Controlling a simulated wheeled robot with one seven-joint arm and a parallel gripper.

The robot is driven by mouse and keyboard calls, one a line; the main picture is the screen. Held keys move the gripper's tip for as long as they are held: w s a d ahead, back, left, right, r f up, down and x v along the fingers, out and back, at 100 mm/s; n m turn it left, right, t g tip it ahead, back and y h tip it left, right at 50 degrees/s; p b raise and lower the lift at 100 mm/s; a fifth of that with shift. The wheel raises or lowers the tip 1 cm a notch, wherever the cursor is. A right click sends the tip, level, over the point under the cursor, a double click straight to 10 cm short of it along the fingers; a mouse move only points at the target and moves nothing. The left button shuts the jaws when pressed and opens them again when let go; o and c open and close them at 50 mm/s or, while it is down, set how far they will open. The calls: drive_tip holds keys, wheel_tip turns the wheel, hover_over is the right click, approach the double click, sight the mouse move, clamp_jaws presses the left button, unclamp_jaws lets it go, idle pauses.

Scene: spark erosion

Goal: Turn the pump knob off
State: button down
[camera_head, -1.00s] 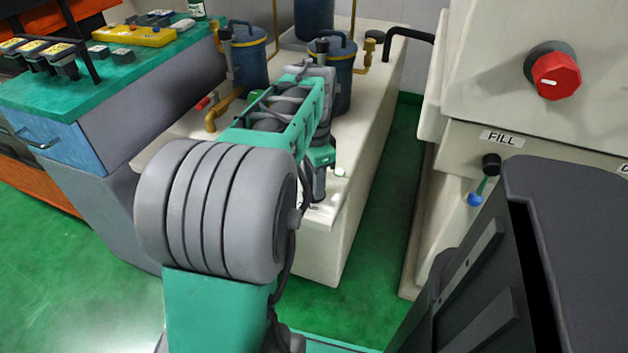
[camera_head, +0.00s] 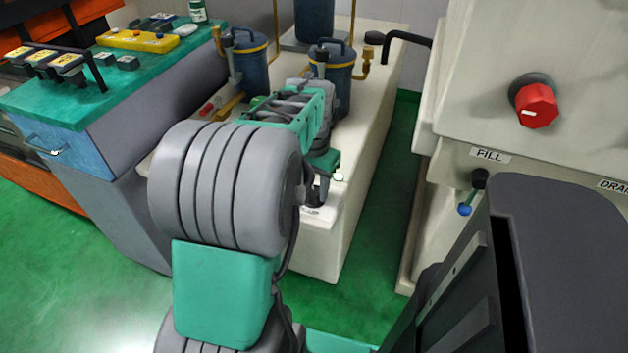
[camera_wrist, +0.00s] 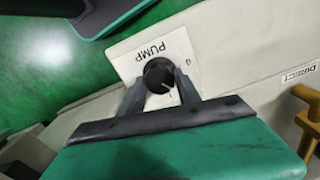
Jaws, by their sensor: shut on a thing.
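The pump knob (camera_wrist: 159,76) is a round black knob on a white plate (camera_wrist: 130,62) marked PUMP, seen in the wrist view. A small light index line shows on its face. My gripper (camera_wrist: 160,84) has one finger on each side of the knob and is shut on it.
Two blue canisters (camera_head: 247,65) with handles stand on the tank unit behind my arm. A cream machine with a red knob (camera_head: 536,105) and a blue-tipped FILL lever (camera_head: 466,208) is at the right. A green-topped bench (camera_head: 120,80) is at the left.

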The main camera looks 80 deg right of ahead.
sight(314, 191)
drive_tip(key=n+p, duration=0.3)
drive_tip(key=n, duration=0.3)
drive_tip(key=shift+r+p, duration=0.15)
drive_tip(key=shift+p, duration=0.15)
drive_tip(key=n+p, duration=0.2)
drive_tip(key=n, duration=0.3)
idle(0.3)
drive_tip(key=c, duration=0.9)
unclamp_jaws()
drive_tip(key=shift+o, duration=0.2)
wheel_tip(314, 191, up, 8)
drive_tip(key=shift+f+p, duration=0.25)
drive_tip(key=shift+p, duration=0.2)
